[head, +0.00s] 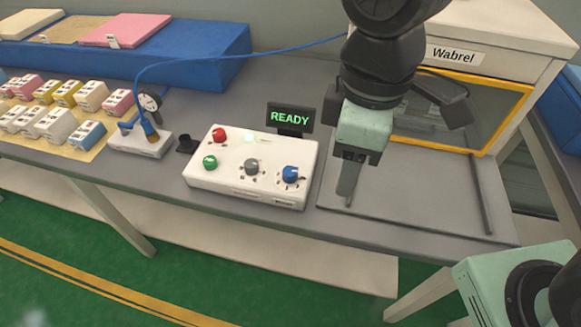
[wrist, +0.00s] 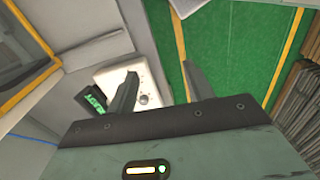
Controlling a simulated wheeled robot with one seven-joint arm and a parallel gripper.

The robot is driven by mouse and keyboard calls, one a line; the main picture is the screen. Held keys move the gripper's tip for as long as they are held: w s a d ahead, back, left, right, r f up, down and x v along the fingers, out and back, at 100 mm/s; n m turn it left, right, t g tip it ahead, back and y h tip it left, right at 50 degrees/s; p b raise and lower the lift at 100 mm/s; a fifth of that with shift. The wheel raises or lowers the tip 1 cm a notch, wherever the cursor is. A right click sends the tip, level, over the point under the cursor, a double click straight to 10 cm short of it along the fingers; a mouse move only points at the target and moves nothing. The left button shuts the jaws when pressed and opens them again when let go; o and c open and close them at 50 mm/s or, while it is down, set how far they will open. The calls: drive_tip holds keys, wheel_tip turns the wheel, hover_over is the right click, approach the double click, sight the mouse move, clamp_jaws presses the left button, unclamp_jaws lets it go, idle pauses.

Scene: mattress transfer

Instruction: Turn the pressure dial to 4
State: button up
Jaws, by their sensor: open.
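A white control box (head: 255,165) sits on the grey bench and carries a grey dial (head: 252,167) and a blue dial (head: 290,174), each ringed by small marks. Their labels are too small to read, so I cannot tell which is the pressure dial or its setting. A red button (head: 219,135) and a green button (head: 210,162) are on the box's left part. My gripper (head: 348,188) is open and empty, right of the box and apart from the dials. In the wrist view, the box (wrist: 112,74) is partly hidden behind one finger of my gripper (wrist: 160,74).
A display (head: 291,118) reading "READY" stands behind the box. A gauge fixture (head: 140,143) with a blue hose is left of it. A yellow-framed cabinet (head: 520,95) labelled "Wabrel" stands at the back right. Several small blocks and a blue platform (head: 190,70) fill the left.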

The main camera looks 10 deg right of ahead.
drive_tip(key=w+a+n+b, duration=0.2)
drive_tip(key=w+a+n, duration=0.3)
drive_tip(key=w+n, duration=0.35)
drive_tip(key=n+b, duration=0.1)
drive_tip(key=n, duration=0.7)
approach(290, 171)
drive_tip(key=shift+h, duration=0.4)
drive_tip(key=f, duration=0.9)
drive_tip(key=shift+a+p, duration=0.2)
drive_tip(key=shift+p, duration=0.1)
drive_tip(key=c, duration=1)
